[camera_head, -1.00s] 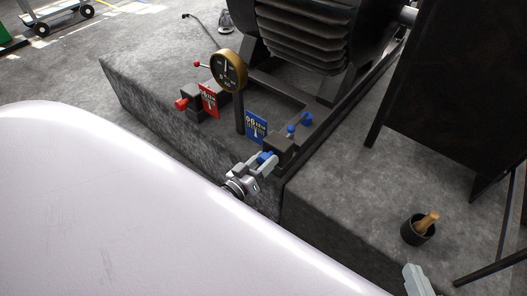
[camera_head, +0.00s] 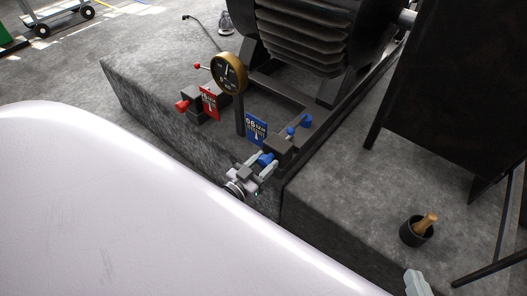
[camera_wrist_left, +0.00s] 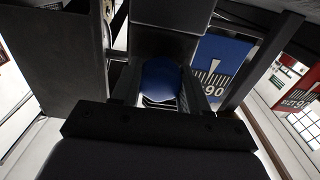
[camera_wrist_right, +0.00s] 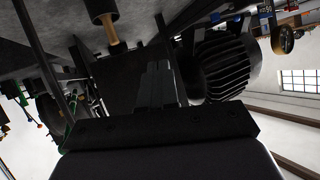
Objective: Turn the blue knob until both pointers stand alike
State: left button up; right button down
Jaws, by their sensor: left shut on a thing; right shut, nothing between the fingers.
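My left gripper (camera_head: 263,168) is shut on the blue knob (camera_head: 266,159) at the block's front edge. In the left wrist view the knob (camera_wrist_left: 160,78) sits between the two fingers. A blue scale plate (camera_head: 256,128) and a red scale plate (camera_head: 209,101) stand behind it. A white pointer shows on the blue plate (camera_wrist_left: 222,68) in the left wrist view; the red plate (camera_wrist_left: 299,100) is partly cut off there. A round brass-rimmed gauge (camera_head: 229,73) with a black face stands above; its needle is too small to read exactly. My right gripper (camera_wrist_right: 158,84) is shut and empty.
A red knob (camera_head: 182,106) and a blue lever handle (camera_head: 306,121) are on the block near the plates. A large finned dynamo (camera_head: 305,35) stands behind. A black cup with a wooden handle (camera_head: 418,231) stands on the right ledge, near my right gripper.

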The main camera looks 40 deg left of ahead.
aim_at(262, 166)
pick_arm(q)
jog(key=shift+d+f, duration=0.2)
jog(key=shift+d, duration=0.05)
jog(key=o, duration=1.1)
jog(key=shift+c, duration=0.2)
jog(key=shift+a, duration=0.1)
pick_arm(e)
jog(key=shift+w+r, duration=0.1)
jog(key=shift+w, duration=0.1)
pick_arm(q)
jog(key=shift+s+a, duration=0.1)
jog(key=shift+s, duration=0.15)
jog(key=s+p, duration=0.1)
jog(key=s, duration=0.2)
jog(key=s+p, duration=0.1)
jog(key=s, duration=0.1)
jog(key=shift+s+a+r, duration=0.1)
jog(key=shift+s+a, duration=0.1)
jog(key=shift+s, duration=0.55)
pick_arm(e)
jog(key=shift+s+d+r+n+h, duration=0.1)
jog(key=shift+s+d+n+h, duration=0.3)
jog(key=shift+d, duration=0.45)
